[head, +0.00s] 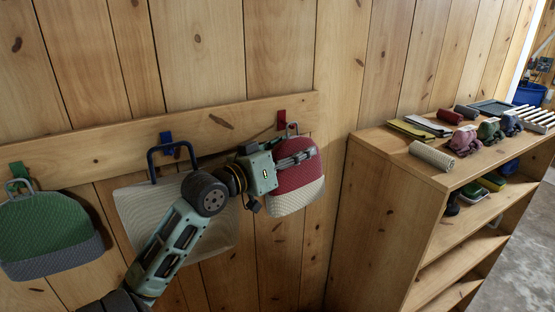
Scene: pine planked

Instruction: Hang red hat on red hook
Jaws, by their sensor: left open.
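The red hat (299,182), red with a cream lower band, is against the planked wall at the right end of the wooden rail. Its grey loop (292,128) is right beside the red hook (282,119), and I cannot tell for sure whether the loop is over it. My left gripper (312,154) is open, in front of the upper part of the red hat and partly covering it. I cannot tell whether its fingers touch the fabric. My right gripper is out of view.
A green hat (48,232) hangs at the green hook (18,172). A cream item with a dark blue loop (136,208) is below the blue hook (167,140), partly behind my left arm. A wooden shelf (388,200) with rolled cloths and small hats stands at right.

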